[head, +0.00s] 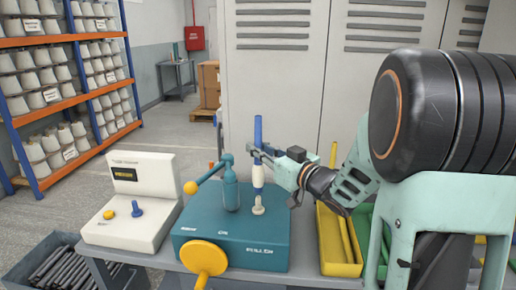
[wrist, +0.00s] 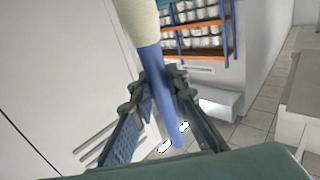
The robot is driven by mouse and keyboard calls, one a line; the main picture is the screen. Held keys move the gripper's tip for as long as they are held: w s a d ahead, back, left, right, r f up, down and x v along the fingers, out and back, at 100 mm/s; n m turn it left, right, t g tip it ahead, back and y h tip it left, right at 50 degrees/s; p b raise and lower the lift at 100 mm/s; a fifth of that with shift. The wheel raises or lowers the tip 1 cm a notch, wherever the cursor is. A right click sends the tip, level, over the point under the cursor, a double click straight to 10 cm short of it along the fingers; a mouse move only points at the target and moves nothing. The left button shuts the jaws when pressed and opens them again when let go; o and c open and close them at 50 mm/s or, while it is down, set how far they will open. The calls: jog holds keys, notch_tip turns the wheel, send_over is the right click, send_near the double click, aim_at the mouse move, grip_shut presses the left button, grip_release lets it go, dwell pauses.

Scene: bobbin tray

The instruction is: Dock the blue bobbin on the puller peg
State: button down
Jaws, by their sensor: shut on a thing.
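The blue bobbin (head: 258,130) is a blue tube with cream yarn around its lower part. It stands about upright. My gripper (head: 262,151) is shut on its bare blue part, above the yarn. The teal puller box (head: 190,250) is below, with a pale puller peg (head: 258,206) on its top. The bobbin's lower end is in line with the peg in the head view; I cannot tell whether it is around the peg or just above it. In the wrist view the blue tube (wrist: 160,95) runs between my two fingers, with yarn (wrist: 138,20) at the top edge.
A lever with a yellow knob (head: 190,188) and a teal cylinder (head: 230,190) stand left of the peg. A yellow tray (head: 347,269) with long yellow pieces is at right. A cream tester box (head: 130,215) is at left. Grey lockers (head: 300,90) stand behind.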

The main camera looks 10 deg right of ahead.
aim_at(261, 172)
jog(key=shift+f+b, duration=1.95)
jog(key=shift+f, duration=0.75)
jog(key=shift+f+b, duration=0.6)
jog(key=c, duration=2.2)
grip_release()
jog(key=shift+o, duration=0.2)
jog(key=v, duration=1.1)
jog(key=shift+p, duration=0.35)
jog(key=shift+d, duration=0.1)
